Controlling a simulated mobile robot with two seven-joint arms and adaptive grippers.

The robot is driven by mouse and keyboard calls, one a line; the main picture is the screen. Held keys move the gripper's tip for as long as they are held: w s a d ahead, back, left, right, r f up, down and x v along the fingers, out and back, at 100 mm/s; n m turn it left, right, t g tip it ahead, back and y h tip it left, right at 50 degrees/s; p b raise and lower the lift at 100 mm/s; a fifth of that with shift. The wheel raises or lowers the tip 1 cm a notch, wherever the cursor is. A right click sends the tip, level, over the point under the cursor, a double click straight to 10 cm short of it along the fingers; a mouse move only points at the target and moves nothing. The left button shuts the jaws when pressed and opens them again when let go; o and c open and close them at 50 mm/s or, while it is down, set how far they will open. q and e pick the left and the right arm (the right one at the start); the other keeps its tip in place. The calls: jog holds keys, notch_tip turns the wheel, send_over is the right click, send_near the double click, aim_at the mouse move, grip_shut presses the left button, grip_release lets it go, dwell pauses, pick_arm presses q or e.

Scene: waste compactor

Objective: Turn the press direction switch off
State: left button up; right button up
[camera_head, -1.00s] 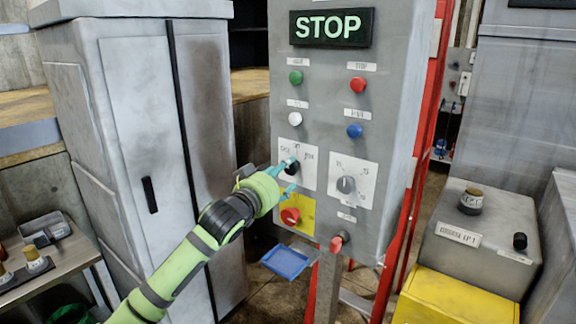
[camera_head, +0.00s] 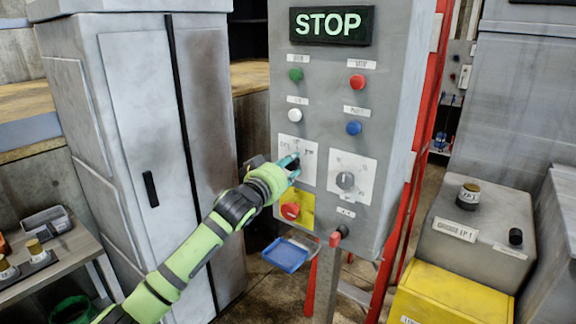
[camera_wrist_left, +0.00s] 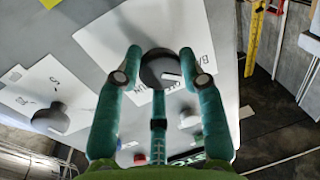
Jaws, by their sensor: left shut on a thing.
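The grey control panel (camera_head: 245,75) stands in the middle of the head view. Its left rotary switch, on a white plate (camera_head: 309,172), is mostly hidden behind my left gripper (camera_head: 293,165). The plate's lettering is too small and partly covered to read fully. My right gripper is not in view.
A second rotary switch (camera_head: 345,181) sits to the right. A red button (camera_head: 290,211) on a yellow plate is just below my gripper. Green (camera_head: 295,74), red (camera_head: 357,81), white (camera_head: 294,115) and blue (camera_head: 354,128) buttons are above. A lit STOP sign (camera_head: 331,26) tops the panel.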

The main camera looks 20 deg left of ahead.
pick_arm(q)
jog(key=shift+r+m, duration=0.15)
jog(key=shift+m, duration=0.15)
jog(key=shift+m+t+h, duration=0.3)
jog(key=shift+m, duration=2.05)
jog(key=shift+m+t+h, duration=0.3)
jog(key=shift+m, duration=2.05)
jog(key=shift+r, duration=0.1)
jog(key=o, duration=1.2)
jog(key=shift+c, duration=0.2)
jog(key=shift+f, duration=0.2)
